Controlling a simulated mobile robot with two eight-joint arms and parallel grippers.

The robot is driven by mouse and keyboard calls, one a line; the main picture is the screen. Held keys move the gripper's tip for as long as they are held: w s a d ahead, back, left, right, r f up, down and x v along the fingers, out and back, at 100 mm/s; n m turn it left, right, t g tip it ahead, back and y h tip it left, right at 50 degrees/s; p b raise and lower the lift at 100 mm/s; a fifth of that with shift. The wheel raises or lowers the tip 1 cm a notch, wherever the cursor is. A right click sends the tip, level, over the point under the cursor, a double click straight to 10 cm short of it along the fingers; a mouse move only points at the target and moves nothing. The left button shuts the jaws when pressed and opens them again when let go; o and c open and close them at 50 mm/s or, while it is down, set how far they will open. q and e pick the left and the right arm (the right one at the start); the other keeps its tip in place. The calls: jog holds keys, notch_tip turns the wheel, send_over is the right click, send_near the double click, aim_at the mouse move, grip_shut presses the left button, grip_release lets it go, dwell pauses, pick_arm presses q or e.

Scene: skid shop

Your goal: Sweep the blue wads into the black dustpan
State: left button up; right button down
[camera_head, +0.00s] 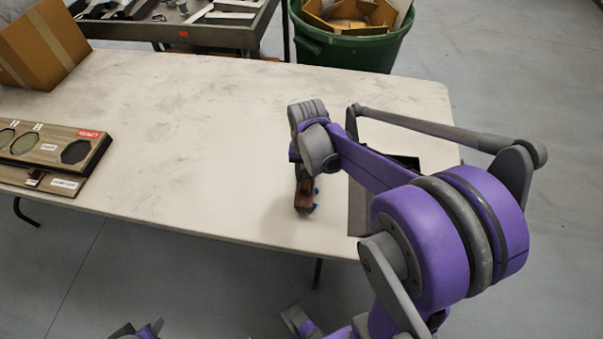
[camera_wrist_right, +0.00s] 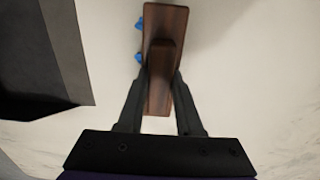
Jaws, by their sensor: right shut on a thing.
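My right gripper (camera_head: 304,184) reaches down over the white table near its front right part. It is shut on the handle of a brown wooden brush (camera_wrist_right: 177,22), which also shows in the head view (camera_head: 304,201). Two blue wads (camera_wrist_right: 139,57) (camera_wrist_right: 140,25) lie close beside the brush, on its dustpan side. They show as small blue spots in the head view (camera_head: 316,190). The black dustpan (camera_wrist_right: 40,60) lies on the table beyond the wads. In the head view the dustpan (camera_head: 358,208) is largely hidden behind my right arm.
The table (camera_head: 200,150) is clear left of the brush. A wooden board with round inserts (camera_head: 55,155) and a cardboard box (camera_head: 45,45) stand at its left. A green bin (camera_head: 345,50) and a metal bench (camera_head: 200,33) stand behind. The table's front edge is close to the brush.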

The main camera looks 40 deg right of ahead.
jog(key=shift+s+d, duration=3.1)
jog(key=shift+s, duration=0.1)
jog(key=shift+s+d+r, duration=0.15)
jog(key=shift+s+d, duration=1.45)
jog(key=shift+s, duration=0.05)
jog(key=shift+s+d+r, duration=0.15)
jog(key=shift+s+d, duration=1.45)
notch_tip(320, 180, up, 9)
jog(key=p, duration=0.7)
